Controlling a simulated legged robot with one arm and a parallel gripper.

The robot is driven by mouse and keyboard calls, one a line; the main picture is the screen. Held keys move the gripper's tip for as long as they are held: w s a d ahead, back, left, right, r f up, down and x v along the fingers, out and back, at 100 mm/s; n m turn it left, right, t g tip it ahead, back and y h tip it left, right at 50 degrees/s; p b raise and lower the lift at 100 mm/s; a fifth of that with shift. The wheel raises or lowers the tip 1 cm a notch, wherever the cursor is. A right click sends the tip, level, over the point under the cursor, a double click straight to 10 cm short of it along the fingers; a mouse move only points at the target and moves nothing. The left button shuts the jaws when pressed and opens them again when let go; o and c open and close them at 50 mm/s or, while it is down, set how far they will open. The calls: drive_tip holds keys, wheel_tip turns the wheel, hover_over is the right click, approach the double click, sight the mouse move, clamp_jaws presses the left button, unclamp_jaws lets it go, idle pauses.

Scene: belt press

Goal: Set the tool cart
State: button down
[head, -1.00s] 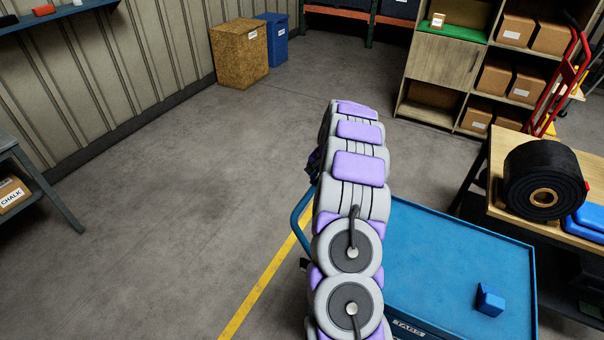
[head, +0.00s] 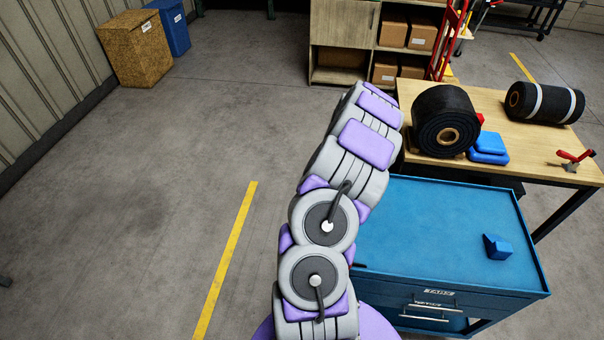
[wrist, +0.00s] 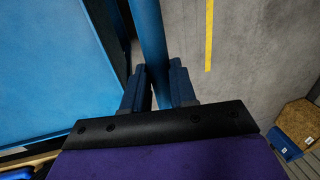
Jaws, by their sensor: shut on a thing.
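The tool cart (head: 430,215) is blue, with a tray top and labelled drawers on its near side. It stands right of my arm in the head view, and its top also shows in the wrist view (wrist: 45,75). My gripper (wrist: 158,84) is shut around the cart's blue tubular handle (wrist: 148,30), with one dark finger on each side of the bar. In the head view my own arm hides the gripper and the handle. A small blue block (head: 498,246) lies on the cart's top, toward the right.
A wooden workbench (head: 480,102) stands behind the cart, holding a black belt roll (head: 437,112), blue pieces (head: 489,146), a strapped roll (head: 546,102) and a red-handled tool (head: 575,157). A yellow floor line (head: 228,255) runs left of my arm. Floor beyond it is clear.

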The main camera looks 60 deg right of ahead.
drive_tip(key=s+d, duration=0.2)
drive_tip(key=s, duration=0.3)
drive_tip(key=shift+s+d+r, duration=0.15)
drive_tip(key=shift+s+d, duration=0.1)
drive_tip(key=shift+d, duration=0.05)
drive_tip(key=c, duration=1.2)
unclamp_jaws()
drive_tip(key=shift+s, duration=0.1)
drive_tip(key=shift+c, duration=0.2)
drive_tip(key=o, duration=0.3)
drive_tip(key=shift+d+f, duration=0.2)
drive_tip(key=shift+d, duration=0.05)
drive_tip(key=shift+a, duration=0.1)
drive_tip(key=s+r, duration=0.1)
drive_tip(key=r, duration=0.4)
drive_tip(key=s+d+r+p, duration=0.1)
drive_tip(key=r, duration=0.5)
drive_tip(key=s+r, duration=0.1)
drive_tip(key=r, duration=0.5)
drive_tip(key=shift+d+p, duration=0.25)
drive_tip(key=shift+p, duration=0.15)
